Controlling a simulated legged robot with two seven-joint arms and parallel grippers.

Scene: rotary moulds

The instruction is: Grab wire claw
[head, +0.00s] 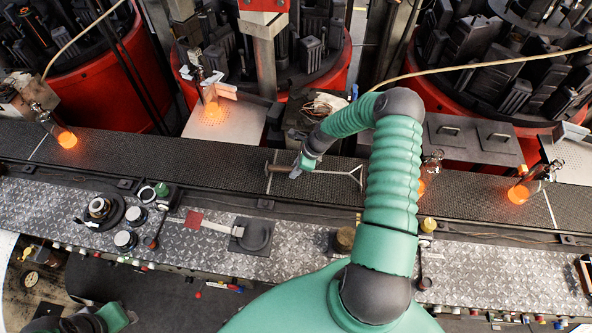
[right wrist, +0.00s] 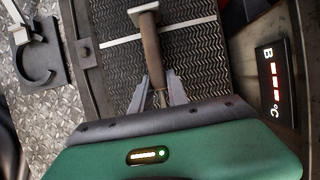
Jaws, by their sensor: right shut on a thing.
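The wire claw (head: 347,178) lies across the dark conveyor belt in the head view, its forked wire end pointing right and its short crossbar end at left. My right gripper (head: 297,171) reaches down onto its handle near the crossbar end. In the right wrist view, my right gripper (right wrist: 161,97) is shut on the brown handle (right wrist: 150,45), which runs up between its two grey fingers to a pale crossbar. The forked end is outside that view. Only green and black links of my left arm show at the bottom left of the head view; its gripper is not visible.
Glowing bottles stand or lean along the belt (head: 200,160), at left (head: 66,138) and right (head: 518,193), and one (head: 211,104) is on a plate behind. Red rotary moulds (head: 330,72) fill the back. A hook-shaped holder (head: 257,235) sits on the front metal ledge.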

